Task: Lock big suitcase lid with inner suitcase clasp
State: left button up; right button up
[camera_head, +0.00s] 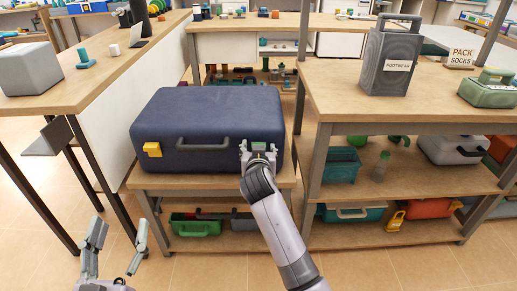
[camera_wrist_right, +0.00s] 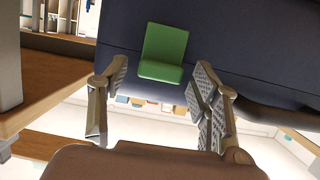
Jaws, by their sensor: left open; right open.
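The big dark blue suitcase (camera_head: 220,115) lies flat with its lid down on a low wooden bench. A yellow clasp (camera_head: 152,149) juts from its front at the left, and a dark handle (camera_head: 203,144) is in the middle. A green clasp (camera_head: 258,146) is at the front right, partly hidden by my right gripper (camera_head: 258,152). In the right wrist view the green clasp (camera_wrist_right: 165,50) shows between and just beyond the fingertips of my open right gripper (camera_wrist_right: 158,78). Contact is not clear. My left gripper (camera_head: 115,240) is open and empty over the floor, lower left.
The bench's lower shelf holds a green case (camera_head: 195,226). A wooden shelf table (camera_head: 340,105) stands close on the right, with a grey footwear case (camera_head: 390,60) on top. A long table (camera_head: 90,85) is on the left. Tiled floor lies free in front.

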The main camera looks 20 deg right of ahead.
jog(key=v, duration=0.7)
dwell(0.3)
